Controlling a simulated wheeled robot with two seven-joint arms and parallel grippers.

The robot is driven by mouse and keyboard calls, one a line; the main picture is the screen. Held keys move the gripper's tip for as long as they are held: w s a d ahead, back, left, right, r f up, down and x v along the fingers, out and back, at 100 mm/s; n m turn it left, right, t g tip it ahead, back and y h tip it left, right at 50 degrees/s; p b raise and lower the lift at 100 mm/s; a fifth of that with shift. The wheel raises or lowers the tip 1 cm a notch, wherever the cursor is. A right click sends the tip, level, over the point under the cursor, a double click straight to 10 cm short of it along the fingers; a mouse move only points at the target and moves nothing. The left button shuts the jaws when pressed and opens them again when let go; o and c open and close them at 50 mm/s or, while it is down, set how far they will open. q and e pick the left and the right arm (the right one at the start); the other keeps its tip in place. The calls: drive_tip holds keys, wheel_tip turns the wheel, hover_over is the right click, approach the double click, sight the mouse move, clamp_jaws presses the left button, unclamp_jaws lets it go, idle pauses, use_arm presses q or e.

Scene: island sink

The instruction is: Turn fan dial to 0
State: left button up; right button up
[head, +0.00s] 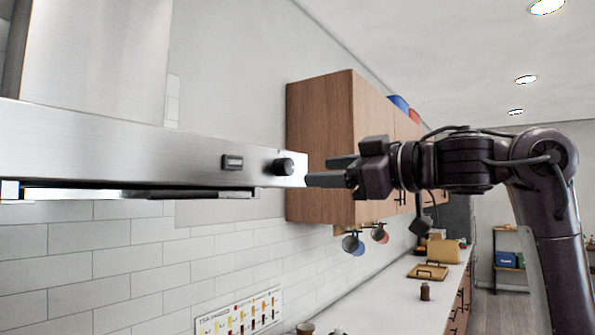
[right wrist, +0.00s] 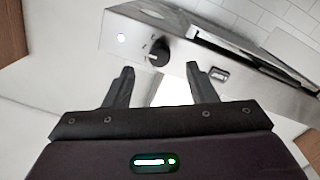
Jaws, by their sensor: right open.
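The fan dial (head: 284,166) is a round black knob on the front of the steel range hood (head: 120,150), near the hood's right end. In the right wrist view the dial (right wrist: 158,55) shows between and beyond the two fingertips, with small marks beside it. My right gripper (head: 322,172) is open and empty, just right of the dial in the head view. Its fingers (right wrist: 160,70) point toward the hood and appear apart from the dial. My left gripper is in neither view.
A small rectangular switch (head: 232,162) sits left of the dial on the hood. Wooden wall cabinets (head: 320,150) hang behind my right gripper. Mugs (head: 352,243) hang below them, over a white counter (head: 385,302). The space in front of the hood looks free.

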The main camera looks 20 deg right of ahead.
sight(290, 168)
drive_tip(key=p+x, duration=0.1)
drive_tip(key=x, duration=0.1)
drive_tip(key=p+x, duration=0.1)
drive_tip(key=x, duration=0.1)
drive_tip(key=r+x, duration=0.1)
drive_tip(key=x, duration=0.1)
drive_tip(key=shift+a+p, duration=0.15)
drive_tip(key=shift+p, duration=0.25)
drive_tip(key=shift+w+a, duration=0.25)
drive_tip(key=shift+w, duration=0.1)
drive_tip(key=c, duration=1)
